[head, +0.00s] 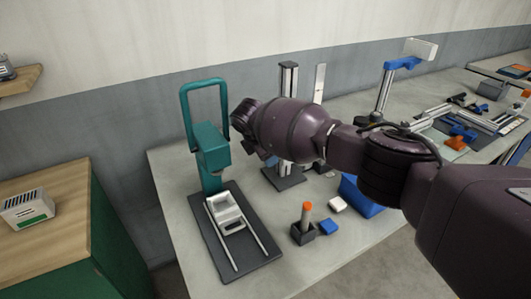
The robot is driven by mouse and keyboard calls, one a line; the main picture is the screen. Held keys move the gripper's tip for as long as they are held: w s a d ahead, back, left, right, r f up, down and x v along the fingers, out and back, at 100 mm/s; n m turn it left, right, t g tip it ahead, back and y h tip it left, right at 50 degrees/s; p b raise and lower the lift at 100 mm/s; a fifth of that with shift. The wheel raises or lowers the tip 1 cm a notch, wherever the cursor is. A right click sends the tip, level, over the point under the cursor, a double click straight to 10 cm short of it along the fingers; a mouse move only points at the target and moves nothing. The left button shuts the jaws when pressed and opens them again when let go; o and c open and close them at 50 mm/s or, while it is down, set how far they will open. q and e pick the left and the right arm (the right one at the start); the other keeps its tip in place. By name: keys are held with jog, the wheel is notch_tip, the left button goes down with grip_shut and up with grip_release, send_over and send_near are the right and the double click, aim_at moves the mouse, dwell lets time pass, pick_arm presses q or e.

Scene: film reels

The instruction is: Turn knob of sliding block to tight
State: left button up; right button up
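My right arm reaches in from the right, and its dark purple gripper (240,132) is at the left end, just right of the teal press (211,150). I cannot tell whether its fingers are open or shut, or whether it touches anything. An upright metal column (289,76) on a dark base plate (287,180) stands behind my arm; its middle is hidden. No sliding block or knob shows clearly; one may be hidden behind my arm, but I cannot tell. My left gripper is not in view.
The press has a dark base with two rails and a white tray (233,226). A green cabinet (102,215) stands left.

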jog(key=shift+c, duration=0.3)
jog(key=c, duration=0.9)
jog(key=shift+o, duration=0.2)
jog(key=shift+d+t+y+p, duration=0.1)
jog(key=shift+t+y+p, duration=0.3)
jog(key=shift+p, duration=0.85)
jog(key=shift+s+t+p, duration=0.1)
jog(key=shift+t+p, duration=0.5)
jog(key=shift+p, duration=0.15)
jog(key=shift+f+m+t+y, duration=0.1)
jog(key=shift+m+t+y, duration=0.2)
jog(key=shift+y, duration=0.1)
jog(key=shift+f+t+y, duration=0.15)
jog(key=shift+t+y, duration=0.35)
jog(key=shift+t, duration=0.4)
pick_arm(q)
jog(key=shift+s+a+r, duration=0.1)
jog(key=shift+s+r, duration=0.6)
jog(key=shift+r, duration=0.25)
pick_arm(e)
jog(key=shift+s+d+m+t+y, duration=0.1)
jog(key=shift+m+t+y, duration=0.25)
jog(key=shift+t, duration=0.25)
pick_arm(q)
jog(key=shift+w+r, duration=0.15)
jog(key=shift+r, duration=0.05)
